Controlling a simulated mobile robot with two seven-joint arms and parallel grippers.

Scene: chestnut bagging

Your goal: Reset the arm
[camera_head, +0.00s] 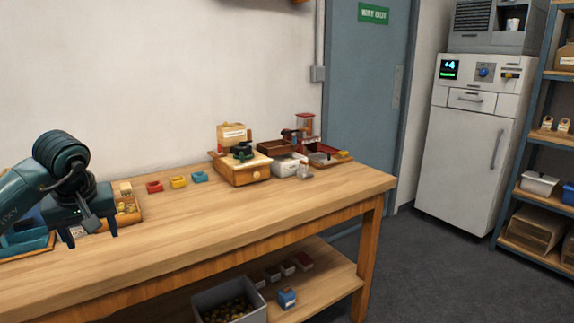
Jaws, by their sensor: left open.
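My left arm comes in from the left over the wooden table (230,222). My left gripper (93,233) points down, with its two dark fingers spread apart and nothing seen between them. It hangs in front of a wooden tray (135,216) that holds small yellowish-brown items, probably chestnuts, and partly hides it. A blue bin (25,243) is at the left edge, partly behind my arm. My right gripper is not in view.
The table's front middle is clear. A grey crate (208,301) of round brown items sits on the lower shelf.

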